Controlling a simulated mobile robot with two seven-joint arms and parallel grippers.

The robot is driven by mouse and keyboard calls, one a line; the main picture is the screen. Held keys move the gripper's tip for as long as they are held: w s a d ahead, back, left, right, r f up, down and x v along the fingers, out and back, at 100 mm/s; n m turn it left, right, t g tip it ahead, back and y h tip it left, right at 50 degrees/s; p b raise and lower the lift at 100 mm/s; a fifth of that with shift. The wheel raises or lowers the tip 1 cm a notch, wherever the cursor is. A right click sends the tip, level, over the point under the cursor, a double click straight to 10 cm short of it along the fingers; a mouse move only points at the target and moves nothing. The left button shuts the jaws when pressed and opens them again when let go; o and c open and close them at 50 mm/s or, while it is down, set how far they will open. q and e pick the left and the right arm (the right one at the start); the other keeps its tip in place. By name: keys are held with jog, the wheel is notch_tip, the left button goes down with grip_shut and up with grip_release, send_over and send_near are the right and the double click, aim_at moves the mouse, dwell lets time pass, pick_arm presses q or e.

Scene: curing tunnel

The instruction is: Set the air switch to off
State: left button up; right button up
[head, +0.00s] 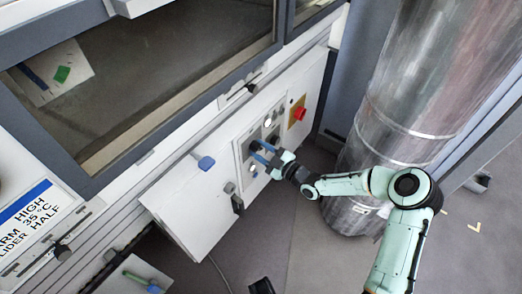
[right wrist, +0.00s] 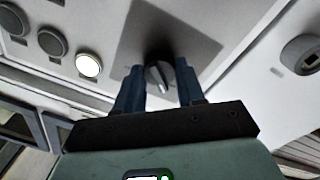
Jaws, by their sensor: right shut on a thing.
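The air switch is a dark rotary knob with a pale pointer line; the right wrist view shows it (right wrist: 157,78) on a grey plate. My right gripper (right wrist: 159,85) has its two blue fingers on either side of the knob, shut on it. The pointer line runs slightly tilted in that view; no position lettering is readable. In the head view my right gripper (head: 259,151) reaches the control panel (head: 241,152) from the right, and its fingers largely hide the knob.
A red stop button (head: 299,114) on a yellow plate sits above right of the gripper. A large metal duct (head: 390,110) stands close to my right arm. A lit white button (right wrist: 88,65) sits beside dark ones.

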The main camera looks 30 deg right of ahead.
pick_arm(q)
jog(key=shift+w, duration=0.1)
pick_arm(e)
jog(key=shift+n, duration=0.3)
jog(key=o, duration=1)
jog(key=shift+o, duration=0.2)
pick_arm(q)
jog(key=shift+g+h, duration=0.4)
jog(key=shift+g, duration=0.3)
jog(key=s+r+p, duration=0.1)
jog(key=s+d+r, duration=0.1)
jog(key=s, duration=0.1)
jog(key=s+d+r+p, duration=0.1)
jog(key=shift+s+p, duration=0.2)
jog(key=shift+p, duration=0.15)
pick_arm(e)
jog(key=v, duration=1.3)
jog(key=shift+s, duration=0.15)
